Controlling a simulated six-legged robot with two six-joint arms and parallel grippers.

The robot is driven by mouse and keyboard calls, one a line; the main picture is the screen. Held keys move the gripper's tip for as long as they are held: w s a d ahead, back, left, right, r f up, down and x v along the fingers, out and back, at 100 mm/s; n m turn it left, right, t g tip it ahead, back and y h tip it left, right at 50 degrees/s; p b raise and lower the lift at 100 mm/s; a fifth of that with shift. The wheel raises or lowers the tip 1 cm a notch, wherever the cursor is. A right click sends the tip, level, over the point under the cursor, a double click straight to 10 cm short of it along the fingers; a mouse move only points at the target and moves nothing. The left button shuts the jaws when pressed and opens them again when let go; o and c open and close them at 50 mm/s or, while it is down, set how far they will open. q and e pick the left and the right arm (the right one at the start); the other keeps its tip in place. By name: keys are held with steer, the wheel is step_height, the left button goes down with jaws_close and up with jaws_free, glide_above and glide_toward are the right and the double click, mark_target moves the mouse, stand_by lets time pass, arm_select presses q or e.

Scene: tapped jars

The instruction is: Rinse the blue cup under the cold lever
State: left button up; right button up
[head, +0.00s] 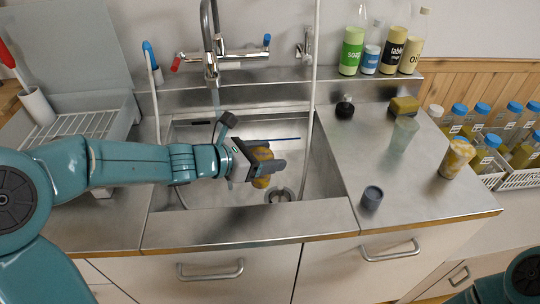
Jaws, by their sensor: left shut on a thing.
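My left gripper (268,167) is over the sink (320,180), shut on a rounded thing (262,155) with yellow-brown patches. The fingers hide much of it, and I cannot tell whether it is the blue cup. The tap spout (211,72) is behind and left of the gripper. A pale streak hangs below the spout; I cannot tell for sure whether it is running water. The cold lever (267,41) has a blue end and is right of the spout. The hot lever (177,64) has a red end. My right gripper is out of view.
On the right counter stand a small dark blue-grey cup (372,197), a pale green glass (403,134), a yellow-brown patterned cup (457,158), a sponge (404,106) and a black stopper-like thing (345,108). Bottles (352,50) line the back ledge. A drying rack (85,128) is left.

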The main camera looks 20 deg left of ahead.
arm_select(q)
steer(key=shift+w+a+p, duration=0.4)
steer(key=shift+a, duration=0.15)
steer(key=w+a+f+p, duration=0.2)
steer(key=w+a+p, duration=0.3)
steer(key=a, duration=0.5)
steer(key=shift+w+f+p, duration=0.3)
steer(key=shift+w+f, duration=0.1)
steer(key=shift+w, duration=0.6)
steer(key=shift+w, duration=0.15)
steer(key=shift+w+d, duration=0.25)
steer(key=shift+w, duration=0.1)
steer(key=shift+s+a, duration=0.35)
steer(key=shift+s, duration=0.2)
steer(key=shift+w+d, duration=0.1)
steer(key=shift+w, duration=0.1)
